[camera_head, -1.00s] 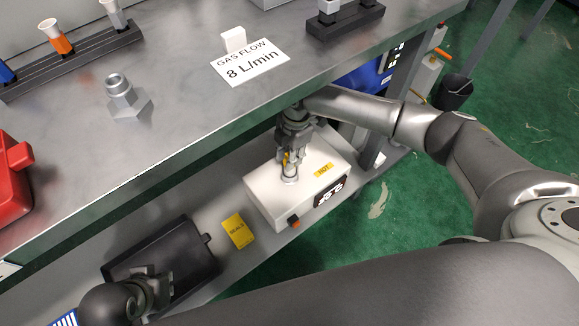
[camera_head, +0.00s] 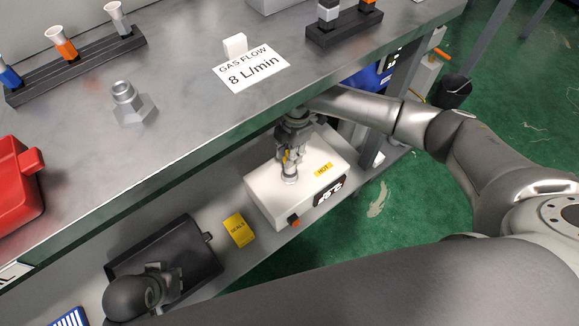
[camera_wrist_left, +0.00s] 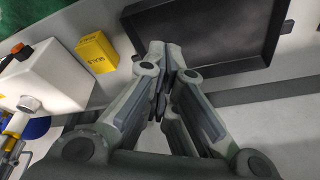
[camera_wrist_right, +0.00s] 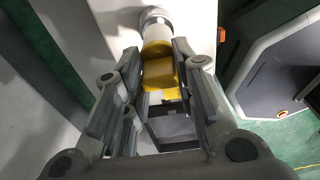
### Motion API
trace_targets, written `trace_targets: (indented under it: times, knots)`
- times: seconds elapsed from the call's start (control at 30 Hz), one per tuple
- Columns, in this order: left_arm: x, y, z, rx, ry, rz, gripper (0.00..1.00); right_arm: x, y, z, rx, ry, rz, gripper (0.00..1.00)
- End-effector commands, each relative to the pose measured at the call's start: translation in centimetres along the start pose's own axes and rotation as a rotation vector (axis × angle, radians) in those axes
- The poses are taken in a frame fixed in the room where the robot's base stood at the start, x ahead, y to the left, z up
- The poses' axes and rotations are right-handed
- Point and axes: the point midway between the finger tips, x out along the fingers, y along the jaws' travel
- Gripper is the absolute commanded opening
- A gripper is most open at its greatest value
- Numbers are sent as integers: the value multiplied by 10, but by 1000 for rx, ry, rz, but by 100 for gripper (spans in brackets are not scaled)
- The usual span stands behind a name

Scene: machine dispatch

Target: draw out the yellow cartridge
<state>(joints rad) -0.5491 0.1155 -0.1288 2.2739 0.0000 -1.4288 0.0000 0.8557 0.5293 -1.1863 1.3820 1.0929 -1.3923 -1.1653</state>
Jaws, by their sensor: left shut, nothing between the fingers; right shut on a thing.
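The yellow cartridge (camera_wrist_right: 163,77) has a yellow grip and a white body. My right gripper (camera_wrist_right: 160,88) is shut on its yellow part. The white body points to the round metal socket (camera_wrist_right: 153,15) on top of the white box marked HOT (camera_head: 262,190). I cannot tell how deep the end sits in the socket. In the head view the right gripper (camera_head: 291,152) hides most of the cartridge. The cartridge also shows at the left edge of the left wrist view (camera_wrist_left: 17,122). My left gripper (camera_wrist_left: 165,82) is shut and empty above the black tray (camera_wrist_left: 215,70).
The yellow SEALS box (camera_head: 238,230) stands between the tray and the white box on the lower shelf. The upper bench (camera_head: 190,90) overhangs them, carrying a metal fitting (camera_head: 130,103), a gas-flow sign (camera_head: 252,68), cartridge racks (camera_head: 80,62) and a red case (camera_head: 12,190).

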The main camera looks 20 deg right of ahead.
Motion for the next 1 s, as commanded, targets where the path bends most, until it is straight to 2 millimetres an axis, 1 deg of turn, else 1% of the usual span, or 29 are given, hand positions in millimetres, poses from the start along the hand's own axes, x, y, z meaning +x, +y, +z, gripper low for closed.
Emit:
trace_targets:
  times: [1.0]
  knots:
    - [40,2,8,3,-23,4,0,-14,0,-2,0,0,0,0]
